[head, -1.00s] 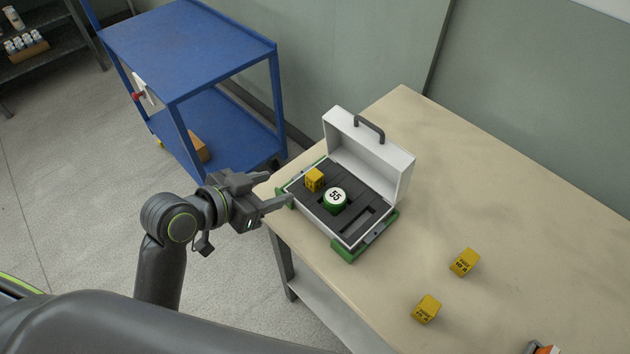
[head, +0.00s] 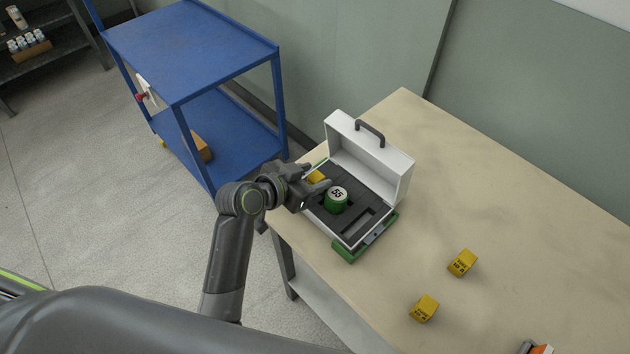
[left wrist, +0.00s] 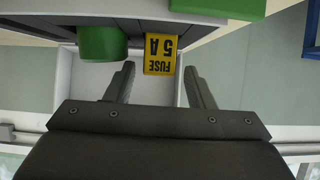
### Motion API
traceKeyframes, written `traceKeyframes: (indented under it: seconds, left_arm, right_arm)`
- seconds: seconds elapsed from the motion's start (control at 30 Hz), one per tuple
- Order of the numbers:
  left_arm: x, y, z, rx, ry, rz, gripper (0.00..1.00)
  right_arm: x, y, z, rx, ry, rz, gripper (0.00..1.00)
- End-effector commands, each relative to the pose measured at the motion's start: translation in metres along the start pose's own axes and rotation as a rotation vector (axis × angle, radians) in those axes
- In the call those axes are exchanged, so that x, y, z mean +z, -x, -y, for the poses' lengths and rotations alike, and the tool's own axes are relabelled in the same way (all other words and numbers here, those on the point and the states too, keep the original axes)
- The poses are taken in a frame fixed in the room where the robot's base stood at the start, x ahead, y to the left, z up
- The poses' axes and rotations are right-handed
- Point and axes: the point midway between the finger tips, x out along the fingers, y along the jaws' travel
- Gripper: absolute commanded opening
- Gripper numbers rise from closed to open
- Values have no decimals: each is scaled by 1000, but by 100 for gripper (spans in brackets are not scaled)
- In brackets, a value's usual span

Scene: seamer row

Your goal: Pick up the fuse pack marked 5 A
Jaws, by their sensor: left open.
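The fuse pack marked 5 A (left wrist: 160,54) is a yellow block with black lettering, upside down in the left wrist view. In the head view the yellow pack (head: 316,177) sits in the far-left part of the case's dark foam (head: 350,206), partly hidden by my gripper. My left gripper (head: 318,180) is open at the case's left side. In the left wrist view its fingers (left wrist: 160,85) lie either side of the pack's line, with the pack just beyond the tips. I cannot tell whether they touch it. My right gripper is not in view.
A green cylinder marked 55 (head: 337,199) stands in the foam close to the pack. The white case's lid (head: 370,160) is open behind. Two more yellow packs (head: 462,263) (head: 424,308) lie on the tan table (head: 520,200). A blue cart (head: 190,50) stands at the left.

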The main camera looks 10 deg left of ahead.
Motion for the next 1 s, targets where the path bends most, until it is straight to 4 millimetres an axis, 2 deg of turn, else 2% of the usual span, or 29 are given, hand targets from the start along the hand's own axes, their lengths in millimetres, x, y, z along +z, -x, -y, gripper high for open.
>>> traceKeyframes:
  seconds: [0.03, 0.13, 0.4, 0.43, 0.73, 1.0]
  left_arm:
    - [9, -8, -2, 8, 6, 22, 53]
    - [10, -14, -2, 8, 6, 25, 53]
    - [14, -16, -3, 8, 5, 32, 53]
    - [14, -16, -3, 8, 5, 33, 44]
    - [16, -16, -2, 7, 5, 35, 4]
    - [14, -16, -2, 7, 6, 33, 4]
  right_arm:
    - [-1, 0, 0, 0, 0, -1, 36]
    - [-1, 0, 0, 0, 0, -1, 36]
    - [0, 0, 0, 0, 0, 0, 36]
    - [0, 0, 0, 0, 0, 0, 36]
    - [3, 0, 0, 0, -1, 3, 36]
    - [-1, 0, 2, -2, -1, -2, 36]
